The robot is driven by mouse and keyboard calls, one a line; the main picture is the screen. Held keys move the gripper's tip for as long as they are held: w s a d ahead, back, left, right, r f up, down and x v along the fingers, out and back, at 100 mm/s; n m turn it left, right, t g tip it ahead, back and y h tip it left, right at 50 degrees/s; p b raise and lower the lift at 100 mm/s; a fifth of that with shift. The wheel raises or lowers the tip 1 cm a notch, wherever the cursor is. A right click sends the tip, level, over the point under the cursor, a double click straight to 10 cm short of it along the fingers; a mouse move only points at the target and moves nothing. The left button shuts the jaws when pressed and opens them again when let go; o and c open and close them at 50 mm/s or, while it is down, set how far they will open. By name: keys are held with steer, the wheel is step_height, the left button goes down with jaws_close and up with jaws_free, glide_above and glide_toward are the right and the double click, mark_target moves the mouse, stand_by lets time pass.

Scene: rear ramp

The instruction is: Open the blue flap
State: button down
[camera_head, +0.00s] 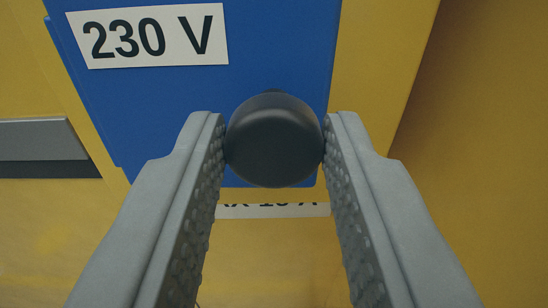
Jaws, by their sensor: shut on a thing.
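The blue flap (270,45) fills the upper middle of the view, set against a yellow panel. A white label reading "230 V" (148,36) is on its upper left part. A round black knob (275,140) stands out near the flap's lower edge. My gripper (274,142) is shut on the knob, with one grey ridged finger touching its left side and the other its right side. The knob hides part of the flap's lower area. Whether the flap stands slightly ajar cannot be told.
The yellow panel (380,60) surrounds the flap, with an edge and a darker yellow surface at the right. A white label (270,211) below the flap is partly hidden. A grey and dark strip (40,148) is at the left.

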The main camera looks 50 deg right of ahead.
steer(key=w+a+m+g+h, duration=0.3)
steer(key=w+a+m+g, duration=0.6)
steer(key=w+a+g, duration=0.3)
steer(key=shift+w+a+g+h, duration=0.2)
steer(key=shift+w+g+h, duration=0.2)
steer(key=shift+w+g, duration=0.65)
stand_by(0.5)
steer(key=shift+w+t, duration=0.2)
steer(key=shift+t, duration=0.05)
steer(key=c, duration=1.1)
jaws_free()
steer(key=shift+d, duration=0.25)
steer(key=shift+o, duration=0.2)
steer(key=shift+a, duration=0.15)
